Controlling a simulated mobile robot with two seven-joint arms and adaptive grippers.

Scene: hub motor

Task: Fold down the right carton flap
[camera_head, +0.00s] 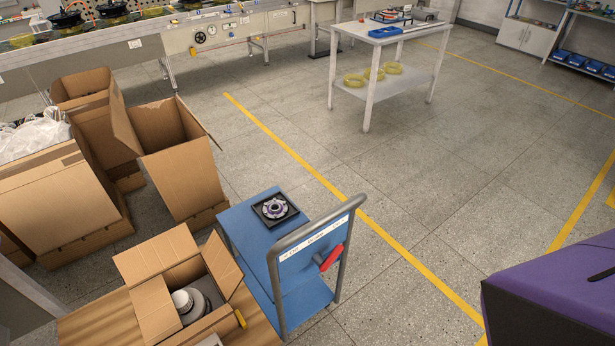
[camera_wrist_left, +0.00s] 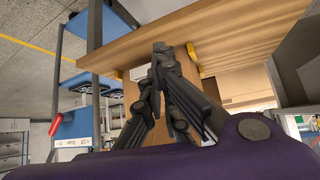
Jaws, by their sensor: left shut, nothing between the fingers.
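The open carton (camera_head: 207,314) stands on the wooden table at the bottom left of the head view. Its right flap (camera_head: 222,264) stands up, tilted, on the right side. The back flap (camera_head: 155,254) and left flap (camera_head: 154,308) are also unfolded. A grey and white round part (camera_head: 187,301) lies inside. My left gripper (camera_wrist_left: 160,48) shows only in the left wrist view, shut and empty, in front of the wooden table's edge. My right gripper is in neither view.
A blue trolley (camera_head: 238,222) with a grey handle stands right of the wooden table (camera_head: 85,326), carrying a black tray (camera_head: 274,209) with a round part. Larger open cartons (camera_head: 180,175) stand behind on the left. The floor right of the trolley is clear.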

